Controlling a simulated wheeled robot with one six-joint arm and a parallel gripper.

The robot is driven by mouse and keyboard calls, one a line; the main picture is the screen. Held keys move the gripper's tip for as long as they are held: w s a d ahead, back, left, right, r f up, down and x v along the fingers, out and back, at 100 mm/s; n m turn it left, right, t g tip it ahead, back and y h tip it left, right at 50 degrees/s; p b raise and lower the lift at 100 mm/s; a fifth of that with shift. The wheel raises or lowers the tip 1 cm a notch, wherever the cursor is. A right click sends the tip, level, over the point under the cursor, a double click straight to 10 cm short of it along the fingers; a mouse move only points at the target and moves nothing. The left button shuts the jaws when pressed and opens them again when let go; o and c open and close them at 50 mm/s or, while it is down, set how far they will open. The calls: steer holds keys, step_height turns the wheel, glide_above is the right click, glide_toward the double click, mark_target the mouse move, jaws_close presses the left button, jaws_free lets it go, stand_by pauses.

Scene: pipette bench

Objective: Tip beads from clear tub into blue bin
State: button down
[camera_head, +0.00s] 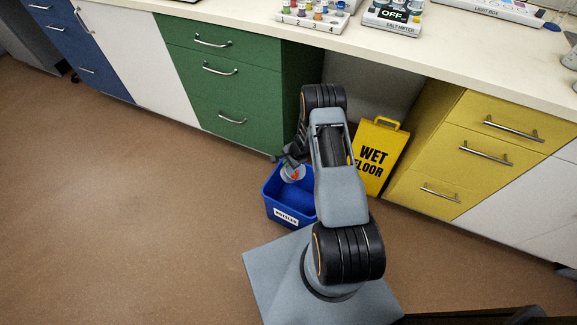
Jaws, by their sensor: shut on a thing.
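The clear tub (293,174) is small and holds some orange-red beads. My gripper (290,163) is shut on it and holds it over the blue bin (285,206). The bin stands on the floor left of my arm and has a white label on its front. The tub appears above the bin's opening, near its back side. I cannot tell its exact tilt or height. My arm hides the bin's right side. No beads show in the visible part of the bin.
A yellow wet floor sign (375,155) stands just right of my arm. Green drawers (222,80) and yellow drawers (470,150) line the bench behind. The bench top (250,10) carries a rack and a salt meter (393,16). The brown floor at left is clear.

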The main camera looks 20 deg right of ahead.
steer(key=b, duration=0.2)
steer(key=shift+f+t+y+b, duration=0.3)
steer(key=shift+t+y, duration=0.1)
steer(key=shift+t+y+b, duration=0.3)
steer(key=shift+b, duration=0.55)
steer(key=t+y+b, duration=0.1)
steer(key=b, duration=0.1)
steer(key=shift+f+t+y+b, duration=0.1)
steer(key=shift+t+y+b, duration=0.2)
steer(key=shift+t, duration=0.1)
steer(key=t+y+b, duration=0.2)
steer(key=b, duration=0.1)
steer(key=s+d+t+y+b, duration=0.1)
steer(key=t+y, duration=0.1)
steer(key=shift+f, duration=0.25)
steer(key=shift+s+d+t+y+b, duration=0.1)
steer(key=shift+t+y+b, duration=0.6)
steer(key=shift+b, duration=0.4)
steer(key=t+y+b, duration=0.1)
steer(key=b, duration=0.1)
steer(key=t+y+b, duration=0.1)
steer(key=b, duration=0.2)
steer(key=shift+s+d+y, duration=0.3)
steer(key=shift+s+d, duration=0.1)
steer(key=t+b, duration=0.1)
steer(key=y+b, duration=0.1)
steer(key=b, duration=0.1)
steer(key=shift+s+d+r+n+t, duration=0.1)
steer(key=shift+s+d+n+t, duration=0.2)
steer(key=shift+t, duration=0.1)
